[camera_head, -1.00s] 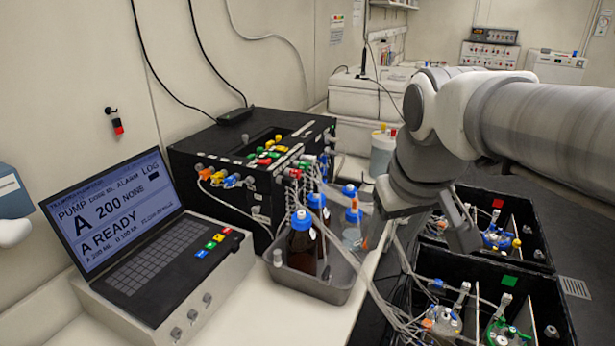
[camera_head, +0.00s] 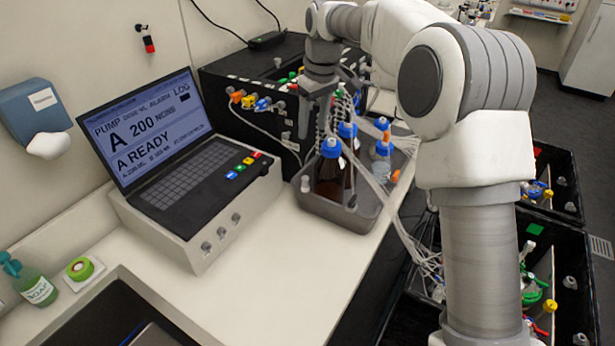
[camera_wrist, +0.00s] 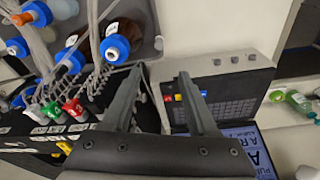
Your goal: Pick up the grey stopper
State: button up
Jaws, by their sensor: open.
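A small pale grey stopper (camera_head: 305,184) stands at the left corner of the grey tray (camera_head: 345,216), close against its wall. I cannot tell whether it rests on the counter or on the rim. What looks like the same stopper shows at the tray's edge in the wrist view (camera_wrist: 158,43), ahead of my fingertips. My gripper (camera_head: 316,132) points down above and behind the stopper, near the black pump unit's front. In the wrist view my gripper (camera_wrist: 160,74) has its two fingers apart with nothing between them.
Brown bottles with blue caps (camera_head: 331,148) stand in the tray, with thin tubes running beside them. The black pump unit (camera_head: 220,85) stands behind. A laptop-like console (camera_head: 190,165) is to the left. The white counter (camera_head: 285,270) is clear in front. Black bins (camera_head: 500,240) stand right.

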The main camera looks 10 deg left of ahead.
jog(key=f, duration=0.2)
jog(key=p, duration=0.1)
send_over(306, 178)
jog(key=f, duration=1)
jog(key=shift+s+f, duration=0.1)
jog(key=shift+s, duration=0.2)
jog(key=shift+w+f+p, duration=0.15)
jog(key=shift+f+p, duration=0.2)
jog(key=shift+f, duration=1.15)
jog(key=shift+w+f+p, duration=0.15)
jog(key=shift+f+p, duration=0.2)
jog(key=shift+f, duration=1.1)
jog(key=shift+c, duration=0.3)
grip_shut()
